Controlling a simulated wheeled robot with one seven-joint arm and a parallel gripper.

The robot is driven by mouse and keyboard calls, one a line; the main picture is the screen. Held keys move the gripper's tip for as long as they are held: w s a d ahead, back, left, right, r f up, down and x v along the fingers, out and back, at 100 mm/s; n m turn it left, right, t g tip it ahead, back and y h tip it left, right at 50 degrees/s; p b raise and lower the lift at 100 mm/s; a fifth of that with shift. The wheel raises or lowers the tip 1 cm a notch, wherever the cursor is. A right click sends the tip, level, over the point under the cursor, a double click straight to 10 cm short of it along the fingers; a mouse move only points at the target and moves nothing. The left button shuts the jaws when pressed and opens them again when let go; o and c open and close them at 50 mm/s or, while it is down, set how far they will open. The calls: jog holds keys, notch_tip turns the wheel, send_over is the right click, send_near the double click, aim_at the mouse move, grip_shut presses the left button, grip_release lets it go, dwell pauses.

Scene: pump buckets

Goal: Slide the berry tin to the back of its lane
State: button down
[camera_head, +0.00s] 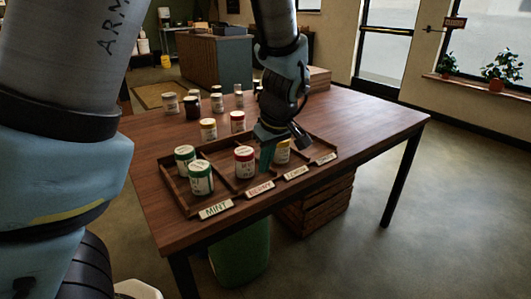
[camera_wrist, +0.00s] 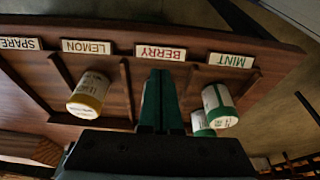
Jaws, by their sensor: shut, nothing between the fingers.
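The berry tin (camera_head: 244,162), white with a red lid and red band, stands upright in the lane labelled BERRY, towards its labelled front end. My gripper (camera_head: 265,168) is shut and empty, its teal fingers pointing down just right of the tin. I cannot tell whether they touch it. In the wrist view the shut fingers (camera_wrist: 159,85) lie over the berry lane, pointing towards the BERRY label (camera_wrist: 161,52). The tin does not show there; my gripper may hide it. The wooden tray (camera_head: 224,198) has dividers between its lanes.
Two green-lidded tins (camera_head: 201,178) stand in the mint lane. A yellow-lidded tin (camera_head: 282,152) stands in the lemon lane, partly behind my gripper. Several other tins (camera_head: 208,129) stand behind the tray. The table (camera_head: 375,125) is bare at right.

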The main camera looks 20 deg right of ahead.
jog(key=x, duration=0.5)
jog(key=shift+w+a+r, duration=0.1)
jog(key=shift+w, duration=0.1)
jog(key=shift+w+a+r+p, duration=0.15)
jog(key=shift+w+p, duration=0.35)
jog(key=shift+w, duration=0.5)
jog(key=shift+w+a, duration=0.1)
jog(key=shift+w, duration=0.55)
jog(key=w, duration=0.3)
jog(key=w+a, duration=0.1)
jog(key=w, duration=0.2)
jog(key=w+a, duration=0.1)
jog(key=w, duration=0.3)
jog(key=shift+w, duration=0.1)
